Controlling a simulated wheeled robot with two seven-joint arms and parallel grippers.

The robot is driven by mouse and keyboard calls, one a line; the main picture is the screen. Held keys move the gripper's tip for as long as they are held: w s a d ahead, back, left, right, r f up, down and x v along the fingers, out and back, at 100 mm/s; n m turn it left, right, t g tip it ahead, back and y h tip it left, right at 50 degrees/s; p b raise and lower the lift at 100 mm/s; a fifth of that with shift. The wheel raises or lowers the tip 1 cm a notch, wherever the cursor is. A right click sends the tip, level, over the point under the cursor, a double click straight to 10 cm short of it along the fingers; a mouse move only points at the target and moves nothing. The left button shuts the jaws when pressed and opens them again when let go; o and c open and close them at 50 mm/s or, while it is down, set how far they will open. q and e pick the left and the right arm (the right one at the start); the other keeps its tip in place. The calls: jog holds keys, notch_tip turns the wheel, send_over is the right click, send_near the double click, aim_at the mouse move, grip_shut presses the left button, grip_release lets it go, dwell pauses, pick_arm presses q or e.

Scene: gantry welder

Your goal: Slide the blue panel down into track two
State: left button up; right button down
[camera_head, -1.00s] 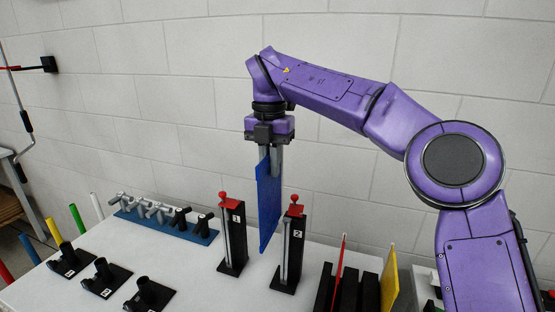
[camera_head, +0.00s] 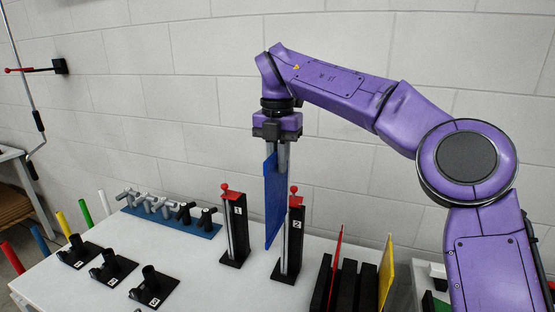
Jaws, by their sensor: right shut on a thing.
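The blue panel (camera_head: 272,205) hangs upright from my right gripper (camera_head: 280,160), whose fingers are shut on its upper part. The panel is held above the white table, between track one (camera_head: 234,230), a black post with a red top and a "1" label, and track two (camera_head: 294,240), a similar post with a "2" label. The panel's right edge appears close beside track two's post. I cannot tell whether it touches or lines up with the slot. My left gripper is not in view.
A black rack (camera_head: 345,285) holds a red panel (camera_head: 335,265) and a yellow panel (camera_head: 386,270) at the right. Several numbered black holders (camera_head: 110,268) and a blue strip with fittings (camera_head: 175,222) are at the left. White table (camera_head: 205,290) lies bare in front of the tracks.

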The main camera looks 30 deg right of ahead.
aim_at(278, 186)
jog(key=shift+w+d+f+b, duration=0.15)
jog(key=shift+f+b, duration=0.15)
jog(key=shift+f, duration=0.2)
jog(key=shift+w+a+f+b, duration=0.15)
jog(key=shift+f+b, duration=0.15)
jog(key=shift+f, duration=0.2)
jog(key=shift+s+d+f+b, duration=0.1)
jog(key=shift+s+f+b, duration=0.05)
jog(key=shift+f+b, duration=0.75)
notch_tip(278, 186, down, 19)
jog(key=b, duration=1.7)
jog(key=shift+f, duration=0.15)
jog(key=c, duration=1.4)
grip_release()
jog(key=shift+s, duration=0.1)
jog(key=o, duration=0.3)
jog(key=shift+d, duration=0.15)
